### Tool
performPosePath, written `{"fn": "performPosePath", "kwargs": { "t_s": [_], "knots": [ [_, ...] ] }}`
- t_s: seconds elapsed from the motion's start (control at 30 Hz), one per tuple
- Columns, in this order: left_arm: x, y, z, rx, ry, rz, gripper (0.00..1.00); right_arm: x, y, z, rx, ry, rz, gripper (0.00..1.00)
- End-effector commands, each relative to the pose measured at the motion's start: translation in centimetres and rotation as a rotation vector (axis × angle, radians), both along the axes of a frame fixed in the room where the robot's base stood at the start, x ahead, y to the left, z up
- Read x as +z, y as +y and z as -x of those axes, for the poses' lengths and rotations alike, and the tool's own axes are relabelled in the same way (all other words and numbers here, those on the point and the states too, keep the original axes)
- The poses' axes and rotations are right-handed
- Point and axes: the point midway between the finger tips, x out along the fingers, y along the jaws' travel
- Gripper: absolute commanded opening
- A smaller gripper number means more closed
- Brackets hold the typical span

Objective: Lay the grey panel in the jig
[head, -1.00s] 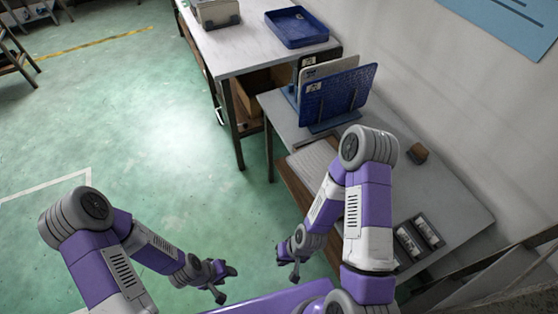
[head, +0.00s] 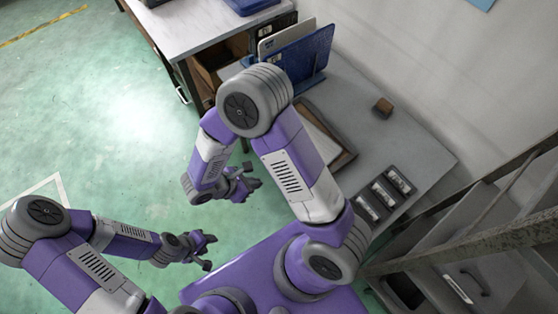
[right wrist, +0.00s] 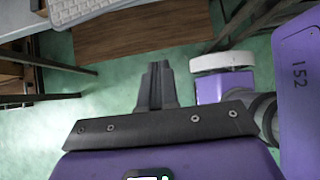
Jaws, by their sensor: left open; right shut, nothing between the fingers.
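A pale grey-white panel (head: 270,46) stands upright in a rack at the back of the grey bench, between a dark panel and a blue panel (head: 318,48). A shallow brown-rimmed frame (head: 343,161), likely the jig, lies on the bench in front of the rack, partly hidden by my right arm; I cannot tell what fills it. My right gripper (head: 248,184) is over the floor left of the bench, apart from panel and frame. Its fingers are shut and empty in the right wrist view (right wrist: 158,84). My left gripper (head: 209,250) is open and empty over the floor, lower left.
A small brown block (head: 383,107) and a dark holder with several pale pieces (head: 384,193) lie on the bench (head: 425,150). A white-topped table (head: 190,28) stands behind. A metal stair-like structure (head: 500,220) is at right. Green floor is open at left.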

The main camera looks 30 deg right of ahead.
Motion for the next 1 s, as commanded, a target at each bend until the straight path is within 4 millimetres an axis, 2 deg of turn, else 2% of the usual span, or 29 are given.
{"fn": "performPosePath", "kwargs": {
  "t_s": [0.03,0.1,0.2,0.37,0.7,0.9,1.0],
  "knots": [
    [0.2,0.0,0.0,0.0,0.0,0.0,0.43,1.1,0.1,-0.8,0.039,-0.025,0.033,0.0],
    [0.3,0.0,0.0,0.0,0.0,0.0,0.43,1.8,0.0,-1.5,0.07,-0.045,0.065,0.0],
    [0.1,0.0,0.0,0.0,0.0,0.0,0.43,1.9,-0.4,-1.9,0.087,-0.058,0.083,0.0],
    [-0.6,0.0,0.0,0.0,0.0,0.0,0.43,0.1,-2.1,-2.0,0.084,-0.055,0.085,0.0],
    [-2.5,0.0,0.0,0.0,0.0,0.0,0.43,-5.1,-7.1,-2.6,0.082,-0.053,0.083,0.0],
    [-2.6,0.0,0.0,0.0,0.0,0.0,0.43,-4.9,-9.9,-3.1,0.081,-0.056,0.083,0.0],
    [-2.7,0.0,0.0,0.0,0.0,0.0,0.43,-4.8,-10.7,-3.2,0.083,-0.056,0.081,0.0]
  ]
}}
